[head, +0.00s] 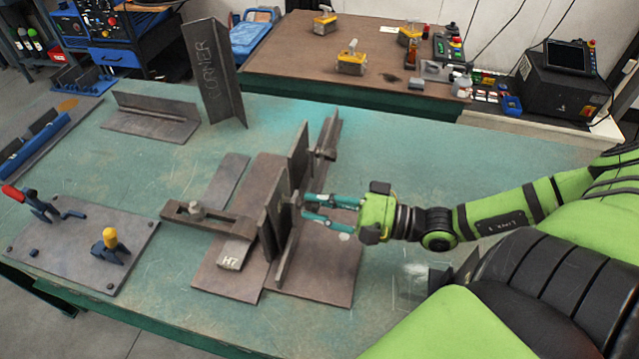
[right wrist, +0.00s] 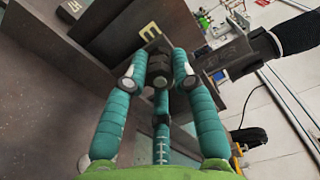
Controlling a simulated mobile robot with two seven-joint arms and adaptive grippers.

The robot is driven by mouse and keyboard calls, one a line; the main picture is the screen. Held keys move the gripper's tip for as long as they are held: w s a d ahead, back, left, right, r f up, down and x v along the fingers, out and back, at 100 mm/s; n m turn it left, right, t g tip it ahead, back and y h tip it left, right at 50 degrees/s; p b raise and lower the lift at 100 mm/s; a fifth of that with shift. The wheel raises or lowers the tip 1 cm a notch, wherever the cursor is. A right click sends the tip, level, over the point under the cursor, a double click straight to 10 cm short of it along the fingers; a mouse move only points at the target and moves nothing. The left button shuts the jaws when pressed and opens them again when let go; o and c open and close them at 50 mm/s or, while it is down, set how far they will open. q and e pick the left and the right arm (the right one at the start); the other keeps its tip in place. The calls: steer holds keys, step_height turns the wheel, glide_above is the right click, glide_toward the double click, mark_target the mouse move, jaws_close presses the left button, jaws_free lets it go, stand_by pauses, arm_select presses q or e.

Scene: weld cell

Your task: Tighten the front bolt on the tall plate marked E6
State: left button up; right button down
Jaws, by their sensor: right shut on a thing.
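The tall plate (head: 283,245) stands upright on a flat base plate in the middle of the green table. In the right wrist view a pale letter E shows on a dark plate (right wrist: 128,36); any digit after it is hidden or unreadable. My right gripper (head: 306,207) reaches in from the right, against the right side of the upright plates. In the right wrist view its teal fingers (right wrist: 159,82) are closed around a dark bolt head (right wrist: 160,70) in front of that plate. The head view mostly hides this bolt. My left gripper is not in view.
A slotted clamp bar with a bolt (head: 196,210) and a block marked H7 (head: 234,252) lie left of the plates. A toggle-clamp board (head: 75,245), an angle piece (head: 150,118) and a tall CORNER piece (head: 215,75) are farther left. The table's back right is clear.

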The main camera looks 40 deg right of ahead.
steer(key=m, duration=0.4)
steer(key=shift+s+f+m+b, duration=0.1)
steer(key=shift+f+m+b, duration=0.05)
steer(key=shift+m+b, duration=0.15)
steer(key=m, duration=0.4)
steer(key=shift+m+b, duration=0.3)
steer(key=shift+b, duration=0.1)
steer(key=m, duration=0.4)
steer(key=shift+m+b, duration=0.3)
steer(key=shift+b, duration=0.05)
steer(key=m, duration=0.4)
steer(key=shift+b, duration=0.4)
steer(key=m, duration=0.5)
steer(key=shift+b, duration=0.3)
steer(key=m, duration=0.4)
steer(key=shift+r+m, duration=0.2)
steer(key=shift+m, duration=0.1)
steer(key=m+b, duration=0.1)
steer(key=m, duration=0.3)
steer(key=shift+m, duration=2.1)
